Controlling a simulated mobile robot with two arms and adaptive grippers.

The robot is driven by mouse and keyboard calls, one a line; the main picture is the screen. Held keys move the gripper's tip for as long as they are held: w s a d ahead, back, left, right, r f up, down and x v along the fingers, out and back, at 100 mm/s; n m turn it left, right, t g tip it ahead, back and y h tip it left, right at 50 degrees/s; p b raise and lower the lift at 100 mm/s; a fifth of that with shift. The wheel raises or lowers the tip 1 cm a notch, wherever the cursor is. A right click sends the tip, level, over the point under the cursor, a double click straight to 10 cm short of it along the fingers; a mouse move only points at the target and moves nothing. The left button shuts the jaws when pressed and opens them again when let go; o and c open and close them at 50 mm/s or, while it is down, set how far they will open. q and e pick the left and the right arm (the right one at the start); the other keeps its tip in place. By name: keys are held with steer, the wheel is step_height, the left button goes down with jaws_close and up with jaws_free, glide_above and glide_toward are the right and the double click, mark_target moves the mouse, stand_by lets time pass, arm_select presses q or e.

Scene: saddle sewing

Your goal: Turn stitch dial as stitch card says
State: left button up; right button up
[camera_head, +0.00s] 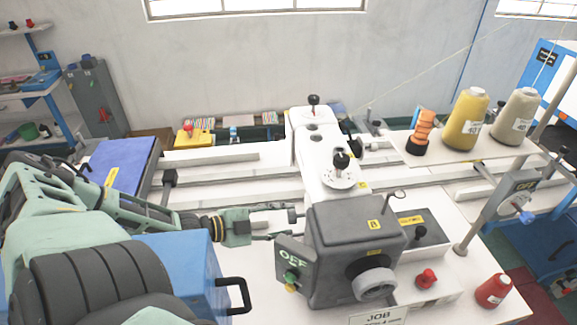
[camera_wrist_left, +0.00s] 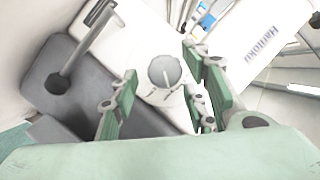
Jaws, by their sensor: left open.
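My left gripper (camera_head: 296,224) reaches in from the left, its fingers apart and empty, beside the dark grey motor box. In the left wrist view its green-padded fingers (camera_wrist_left: 165,98) stand open on either side of a round grey-topped dial (camera_wrist_left: 163,71) with dark marks on its white skirt. The dial is ahead of the fingers, and I see no contact. In the head view a white marked disc (camera_head: 339,177) with a black knob sits on the white machine head. A white card headed JOB (camera_head: 378,317) is cut off at the bottom edge; its small line is unreadable. My right gripper is out of view.
The dark grey box (camera_head: 352,236) with an OFF plate and grey wheel (camera_head: 374,283) stands right of my left gripper. A blue box (camera_head: 182,262) with a black handle is lower left. Thread cones (camera_head: 466,119) and a red bobbin (camera_head: 493,291) stand right.

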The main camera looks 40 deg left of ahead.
arm_select(q)
steer(key=shift+b+x, duration=0.3)
steer(key=shift+x, duration=0.9)
steer(key=shift+c, duration=0.3)
steer(key=shift+f, duration=0.1)
steer(key=c, duration=1)
steer(key=shift+s, duration=0.1)
steer(key=shift+f, duration=0.15)
jaws_close()
